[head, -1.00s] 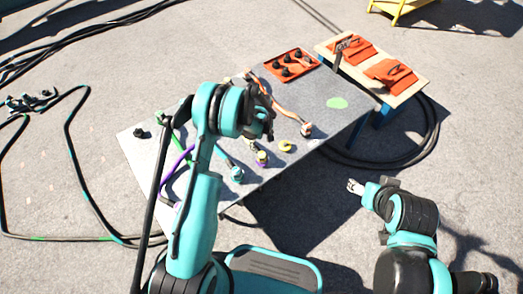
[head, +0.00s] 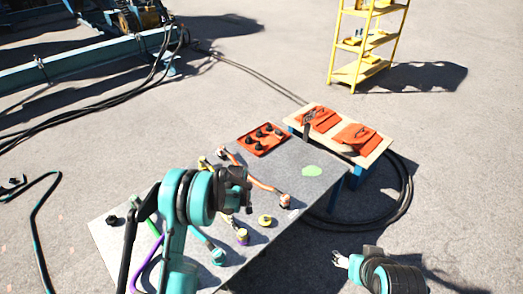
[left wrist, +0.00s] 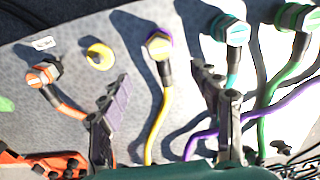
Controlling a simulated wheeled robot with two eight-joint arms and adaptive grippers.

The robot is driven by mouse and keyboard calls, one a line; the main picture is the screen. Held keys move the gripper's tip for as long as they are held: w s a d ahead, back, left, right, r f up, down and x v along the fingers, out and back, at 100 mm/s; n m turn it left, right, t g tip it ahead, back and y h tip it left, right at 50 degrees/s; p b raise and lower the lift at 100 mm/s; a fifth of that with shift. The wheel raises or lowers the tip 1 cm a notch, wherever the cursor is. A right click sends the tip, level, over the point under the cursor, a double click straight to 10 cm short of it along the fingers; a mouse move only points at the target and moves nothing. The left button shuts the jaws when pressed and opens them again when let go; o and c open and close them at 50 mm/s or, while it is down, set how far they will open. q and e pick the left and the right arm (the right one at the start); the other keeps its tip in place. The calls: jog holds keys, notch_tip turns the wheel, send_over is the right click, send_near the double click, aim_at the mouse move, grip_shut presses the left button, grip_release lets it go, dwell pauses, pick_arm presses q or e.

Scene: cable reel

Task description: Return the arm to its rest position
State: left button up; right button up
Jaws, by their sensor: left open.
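My left gripper (head: 238,190) is open above the grey table. In the left wrist view its two fingers (left wrist: 161,76) stand apart with nothing between them, over a yellow cable (left wrist: 158,115). The cable ends in a connector with a purple ring (left wrist: 159,45). An orange connector (head: 285,201) and a teal connector (head: 218,257) lie on the table. A green connector (left wrist: 296,18) shows in the left wrist view. My right gripper (head: 341,259) is off the table's right side, above the ground; its jaws are too small to read.
The grey table (head: 335,158) also bears a yellow ring (head: 265,220), a green patch (head: 311,170) and a red tray (head: 243,141) with black caps. A wooden bench (head: 375,155) with orange pouches adjoins it. A yellow shelf (head: 345,75) stands far behind. Coiled cable (head: 400,205) lies beside the bench.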

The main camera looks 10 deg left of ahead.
pick_arm(q)
jog(key=shift+r, duration=0.1)
jog(key=s+r+m+t, duration=0.25)
jog(key=s+r, duration=0.25)
jog(key=r, duration=0.6)
jog(key=s+r+m+t, duration=0.1)
jog(key=s+r+m, duration=0.3)
jog(key=r, duration=0.7)
jog(key=s+r+m+t, duration=0.2)
jog(key=s, duration=0.6)
jog(key=s+r+m+t, duration=0.1)
jog(key=s+r+m, duration=0.1)
jog(key=s, duration=0.7)
jog(key=shift+r+t, duration=0.35)
jog(key=shift+r, duration=0.1)
